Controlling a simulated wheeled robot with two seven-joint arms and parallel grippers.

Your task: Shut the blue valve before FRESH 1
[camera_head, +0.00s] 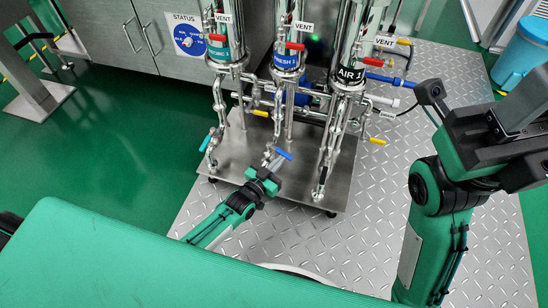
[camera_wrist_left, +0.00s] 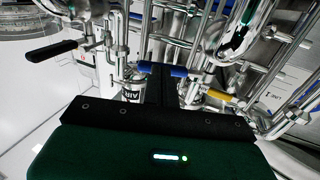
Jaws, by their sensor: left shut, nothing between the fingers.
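The FRESH 1 column (camera_head: 287,62) stands in the middle of the head view, its label partly hidden by pipework. Below it, a blue valve handle (camera_head: 284,154) sticks out to the right on the pipe. My left gripper (camera_head: 269,160) is shut and empty, with its tips close to this handle. In the left wrist view a blue handle (camera_wrist_left: 150,69) lies crosswise at the tips of the black fingers (camera_wrist_left: 163,84); whether they touch is unclear. My right arm is at the right of the head view, its dark gripper end (camera_head: 510,140) away from the valves; its fingers cannot be made out.
Red vent handles (camera_head: 295,46) and yellow handles (camera_head: 378,141) stick out nearby.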

